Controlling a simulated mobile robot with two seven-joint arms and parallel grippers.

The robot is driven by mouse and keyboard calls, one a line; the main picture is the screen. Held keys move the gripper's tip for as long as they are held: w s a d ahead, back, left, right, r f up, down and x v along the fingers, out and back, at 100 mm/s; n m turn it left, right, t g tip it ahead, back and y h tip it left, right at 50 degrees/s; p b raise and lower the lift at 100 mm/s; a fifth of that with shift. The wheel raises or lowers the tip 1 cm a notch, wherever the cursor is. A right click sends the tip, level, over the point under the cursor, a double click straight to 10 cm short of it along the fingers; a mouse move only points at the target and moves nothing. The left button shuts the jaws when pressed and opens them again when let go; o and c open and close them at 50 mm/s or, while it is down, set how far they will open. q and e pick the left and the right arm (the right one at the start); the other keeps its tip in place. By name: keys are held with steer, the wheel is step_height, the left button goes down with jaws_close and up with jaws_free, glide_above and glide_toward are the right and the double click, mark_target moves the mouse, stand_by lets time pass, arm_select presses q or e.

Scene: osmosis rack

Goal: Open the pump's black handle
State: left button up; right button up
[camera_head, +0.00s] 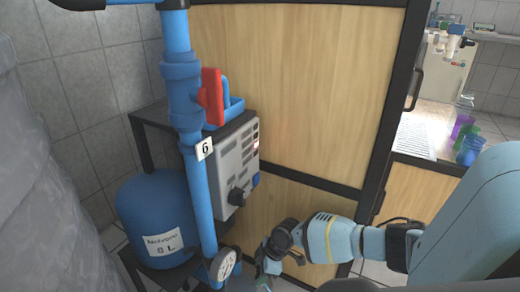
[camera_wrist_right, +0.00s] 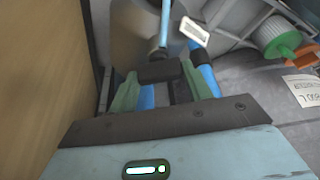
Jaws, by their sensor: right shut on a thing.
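My right gripper (camera_head: 266,270) is low in the head view, right of the blue pipe's foot. In the right wrist view its two green fingers (camera_wrist_right: 162,82) are shut on a black block-like piece, which I take for the pump's black handle (camera_wrist_right: 160,72). In the head view the handle is hidden or too small to make out at the gripper. The pump's body cannot be told clearly in either view. My left gripper is not in view.
A blue vertical pipe (camera_head: 200,190) carries a red lever (camera_head: 212,97). A grey control box (camera_head: 235,160) with a black knob (camera_head: 238,196) stands behind it. A blue tank (camera_head: 150,205) is at left. A round gauge (camera_head: 223,264) sits close left of my gripper. A wooden panel (camera_head: 290,80) stands behind.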

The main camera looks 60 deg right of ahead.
steer(key=o, duration=1)
arm_select(q)
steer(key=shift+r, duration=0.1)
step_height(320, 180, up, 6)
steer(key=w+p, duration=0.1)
steer(key=p, duration=0.4)
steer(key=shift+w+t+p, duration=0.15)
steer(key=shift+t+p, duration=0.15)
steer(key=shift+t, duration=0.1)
arm_select(e)
steer(key=v, duration=0.7)
steer(key=shift+s+d+r, duration=0.15)
steer(key=shift+r, duration=0.2)
